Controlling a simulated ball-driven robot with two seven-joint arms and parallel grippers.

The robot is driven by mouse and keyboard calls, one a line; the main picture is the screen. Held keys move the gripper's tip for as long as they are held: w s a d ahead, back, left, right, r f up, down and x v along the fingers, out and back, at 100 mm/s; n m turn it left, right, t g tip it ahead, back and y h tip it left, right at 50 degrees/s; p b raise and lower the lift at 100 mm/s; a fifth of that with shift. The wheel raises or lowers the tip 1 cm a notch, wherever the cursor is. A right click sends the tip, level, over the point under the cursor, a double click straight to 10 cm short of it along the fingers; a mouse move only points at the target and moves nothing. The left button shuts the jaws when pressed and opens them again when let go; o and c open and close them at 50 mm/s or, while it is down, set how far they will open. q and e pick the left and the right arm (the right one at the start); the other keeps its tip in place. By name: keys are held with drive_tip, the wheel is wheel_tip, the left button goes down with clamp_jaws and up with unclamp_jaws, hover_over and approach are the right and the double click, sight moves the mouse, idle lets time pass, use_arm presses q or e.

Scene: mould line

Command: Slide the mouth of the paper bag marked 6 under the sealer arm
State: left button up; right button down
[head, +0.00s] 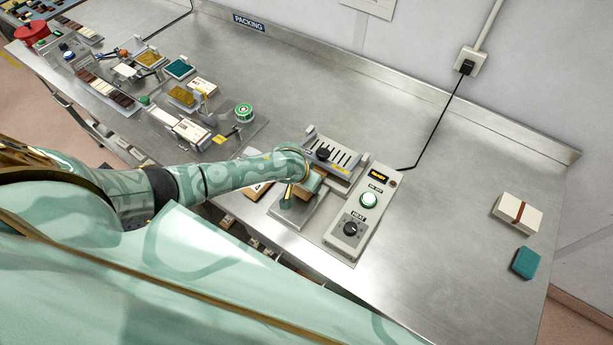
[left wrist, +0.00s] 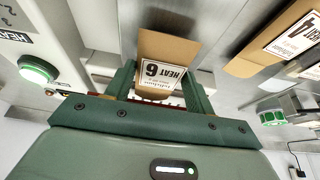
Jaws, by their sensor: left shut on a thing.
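The brown paper bag marked 6 (left wrist: 168,47) shows in the left wrist view, its white label reading "6 HEAT". My left gripper (left wrist: 160,82) is shut on it, with a dark green finger on each side. In the head view, my left gripper (head: 302,188) is low at the front of the sealer, and a small brown part of the bag (head: 313,183) shows beside it. The slotted grey sealer arm (head: 338,158) is just behind the bag. Whether the bag's mouth is under the arm is hidden. My right gripper is not in view.
The sealer's control box (head: 353,235) with green button and heat knob stands right of the gripper. A bag marked 4 (left wrist: 275,42) lies to one side. A white box (head: 517,213) and teal block (head: 525,262) are far right; mould-line parts fill the left. The back middle is clear.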

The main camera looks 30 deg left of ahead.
use_arm(q)
drive_tip(key=shift+f+p, duration=0.1)
drive_tip(key=shift+p, duration=0.25)
idle(0.6)
drive_tip(key=o, duration=1.1)
drive_tip(key=shift+c, duration=0.2)
drive_tip(key=shift+s+r, duration=0.2)
drive_tip(key=shift+r, duration=0.15)
drive_tip(key=p+v, duration=0.5)
drive_tip(key=v, duration=1)
drive_tip(key=shift+r, duration=0.25)
